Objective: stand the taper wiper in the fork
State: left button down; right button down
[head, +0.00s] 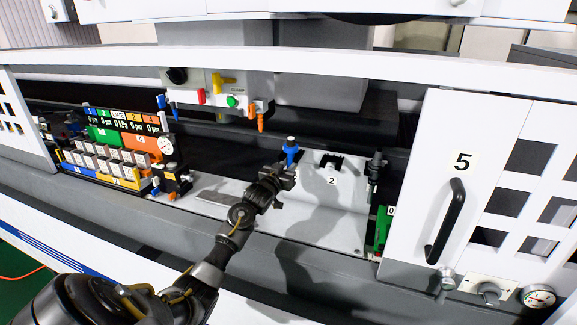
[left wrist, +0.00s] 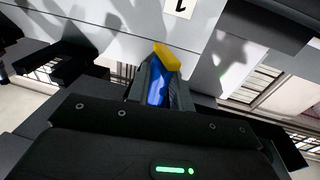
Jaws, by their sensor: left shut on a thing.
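A black empty fork (head: 332,161) stands on the plate above the label 2. A label 1 (left wrist: 179,6) shows near the yellow end. Any fork at the wiper is hidden by my gripper, so I cannot tell whether they touch. My right gripper is out of view.
A dark tool (head: 375,166) stands at the plate's right end. A panel of coloured blocks and a gauge (head: 120,148) is on the left. A switch box (head: 218,88) hangs above. A white door (head: 460,180) marked 5 is on the right. The plate's front (head: 318,225) is clear.

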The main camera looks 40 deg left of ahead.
pick_arm(q)
jog(key=shift+f+b, duration=0.4)
jog(key=shift+f, duration=0.3)
jog(key=c, duration=1.2)
grip_release()
jog(key=shift+o, duration=0.2)
jog(key=b+v, duration=0.3)
jog(key=v, duration=0.7)
jog(key=shift+s, duration=0.45)
jog(key=shift+f, duration=0.1)
